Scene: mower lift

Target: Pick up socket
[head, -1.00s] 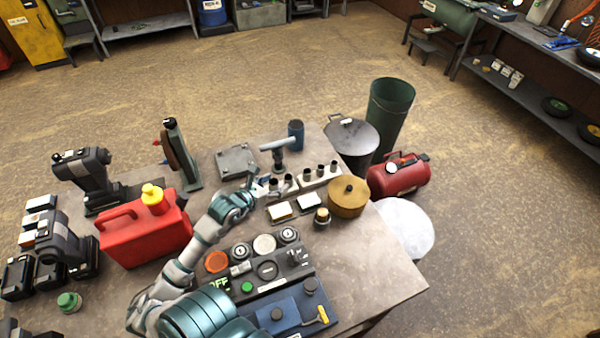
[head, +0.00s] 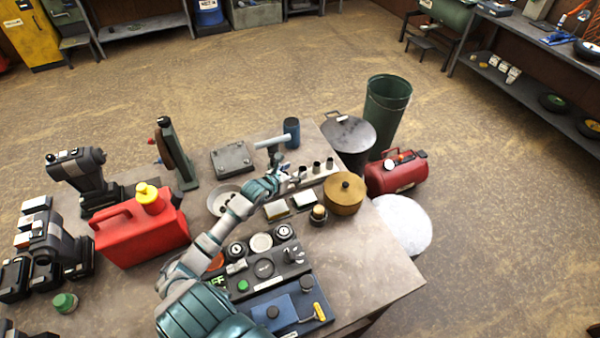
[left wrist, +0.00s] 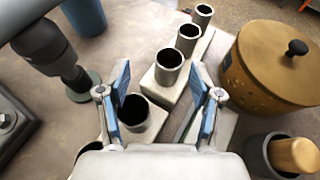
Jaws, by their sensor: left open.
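A row of several grey metal sockets stands upright on a pale rack (head: 322,176) at the far side of the workbench. In the left wrist view the nearest socket (left wrist: 137,112) is a hollow cylinder with a dark opening. A second socket (left wrist: 168,68) stands just beyond it, with smaller ones behind. My left gripper (left wrist: 163,105) is open over the near end of the rack, with the nearest socket between its blue-padded fingers, closer to the left finger. It grips nothing. In the head view my left gripper (head: 281,174) partly hides the row's left end. My right gripper is out of view.
A brown lidded pot (head: 344,194) stands right of the rack. A control panel (head: 262,262) and red fuel can (head: 140,228) are nearer. The bench's right front is clear.

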